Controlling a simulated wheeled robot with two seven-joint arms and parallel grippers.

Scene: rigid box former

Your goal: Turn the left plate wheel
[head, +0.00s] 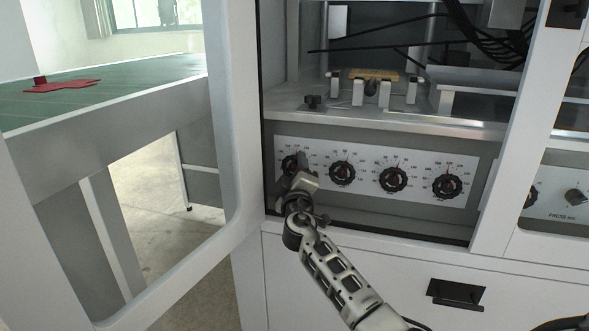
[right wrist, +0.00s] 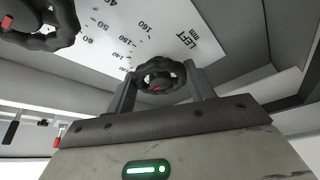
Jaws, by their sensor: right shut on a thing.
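The left plate wheel is the leftmost black knob (head: 289,164) on a pale dial panel, partly hidden by my right gripper (head: 299,181). In the right wrist view the wheel (right wrist: 160,73) has a scalloped dark rim and a red mark, beside a scale with the words "LEFT mm". My right gripper (right wrist: 160,88) has one finger on each side of this wheel and is shut on it. My left gripper is not in view.
Three similar wheels (head: 342,173) sit to the right on the same panel (head: 368,165). A neighbouring wheel (right wrist: 45,22) is close in the right wrist view. An open white door frame (head: 233,110) stands left of the recess. A shelf (head: 390,121) is above.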

